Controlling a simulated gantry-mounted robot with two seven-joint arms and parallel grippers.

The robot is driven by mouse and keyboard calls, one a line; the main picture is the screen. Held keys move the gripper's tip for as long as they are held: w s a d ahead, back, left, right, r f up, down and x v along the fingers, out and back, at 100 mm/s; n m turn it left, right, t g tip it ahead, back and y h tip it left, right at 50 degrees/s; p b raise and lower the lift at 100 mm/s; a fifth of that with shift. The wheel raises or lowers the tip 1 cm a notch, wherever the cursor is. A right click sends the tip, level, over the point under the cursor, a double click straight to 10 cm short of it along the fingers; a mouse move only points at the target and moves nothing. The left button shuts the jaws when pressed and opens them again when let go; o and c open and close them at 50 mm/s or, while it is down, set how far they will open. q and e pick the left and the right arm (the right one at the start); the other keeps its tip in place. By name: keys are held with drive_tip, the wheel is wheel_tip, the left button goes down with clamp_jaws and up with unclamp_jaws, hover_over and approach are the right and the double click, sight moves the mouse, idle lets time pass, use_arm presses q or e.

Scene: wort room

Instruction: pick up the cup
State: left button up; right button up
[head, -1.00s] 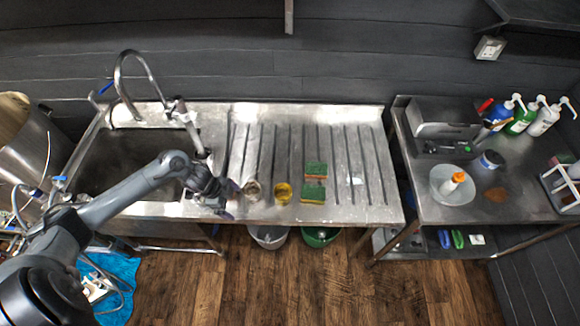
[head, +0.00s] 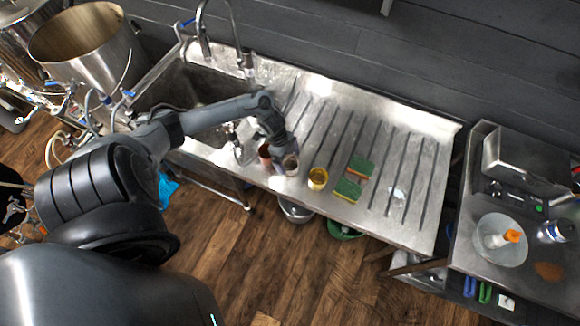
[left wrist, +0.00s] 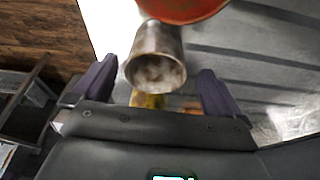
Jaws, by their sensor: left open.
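A small metal cup (head: 290,165) stands near the front edge of the steel drainboard. In the left wrist view the metal cup (left wrist: 155,55) is between the two fingers of my left gripper (left wrist: 158,72), which is open with a gap on each side. In the head view my left gripper (head: 279,155) is right beside this cup, partly hiding it. A reddish-brown cup (head: 265,153) is just left of it; an orange-red round shape (left wrist: 182,8) is at the top of the wrist view. A yellow cup (head: 318,178) stands to the right. My right gripper is not in view.
The ridged drainboard (head: 400,150) is mostly clear toward the right. A side table (head: 470,255) holds a bowl (head: 500,240) and bottles.

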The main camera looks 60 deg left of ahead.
sight(291, 166)
use_arm(q)
drive_tip(key=x, duration=0.3)
drive_tip(key=shift+s+d+f, duration=0.1)
drive_tip(key=shift+d+f, duration=0.05)
drive_tip(key=shift+d, duration=0.25)
drive_tip(key=shift+d+f, duration=0.1)
drive_tip(key=shift+f, duration=0.4)
drive_tip(key=shift+c, duration=0.2)
drive_tip(key=c, duration=1)
